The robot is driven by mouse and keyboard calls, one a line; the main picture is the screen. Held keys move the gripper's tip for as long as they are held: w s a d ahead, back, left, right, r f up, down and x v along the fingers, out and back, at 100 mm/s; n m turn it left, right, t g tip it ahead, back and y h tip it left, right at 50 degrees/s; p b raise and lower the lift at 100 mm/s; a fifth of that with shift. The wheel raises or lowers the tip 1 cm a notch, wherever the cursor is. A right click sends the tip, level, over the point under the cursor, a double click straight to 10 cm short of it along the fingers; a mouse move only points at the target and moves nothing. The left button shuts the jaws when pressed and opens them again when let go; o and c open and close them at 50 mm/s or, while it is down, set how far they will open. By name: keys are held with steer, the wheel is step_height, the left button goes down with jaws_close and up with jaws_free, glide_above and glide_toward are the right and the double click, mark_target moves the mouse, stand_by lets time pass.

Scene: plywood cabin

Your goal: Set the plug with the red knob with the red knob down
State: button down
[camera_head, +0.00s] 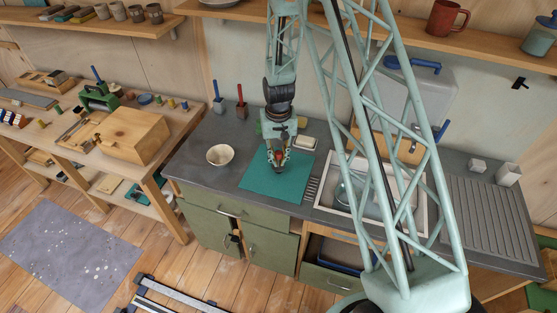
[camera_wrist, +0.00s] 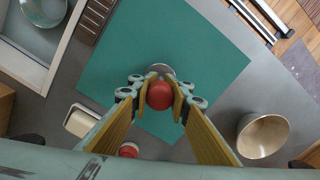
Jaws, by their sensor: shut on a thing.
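The plug shows in the wrist view as a round red knob (camera_wrist: 160,96) with part of a pale metal disc (camera_wrist: 161,71) showing beyond it. My gripper (camera_wrist: 160,94) is shut on the red knob, with one finger on each side. It points down over the teal mat (camera_wrist: 205,50) on the grey counter. In the head view my gripper (camera_head: 277,160) is over the mat (camera_head: 262,180), and the plug is mostly hidden by the fingers. I cannot tell whether the plug touches the mat.
A cream bowl (camera_head: 220,155) stands left of the mat. A pale soap dish (camera_head: 305,143) sits at its back right. The sink (camera_head: 333,199) is to the right, with a glass bowl (camera_wrist: 44,10) in it. Blue-handled (camera_head: 217,103) and red-handled (camera_head: 241,101) tools stand behind. The mat's front is clear.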

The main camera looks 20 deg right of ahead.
steer(key=shift+f, duration=0.2)
steer(key=c, duration=2.4)
jaws_free()
steer(key=shift+r, duration=0.2)
steer(key=shift+r+b, duration=0.8)
steer(key=shift+r, duration=5.2)
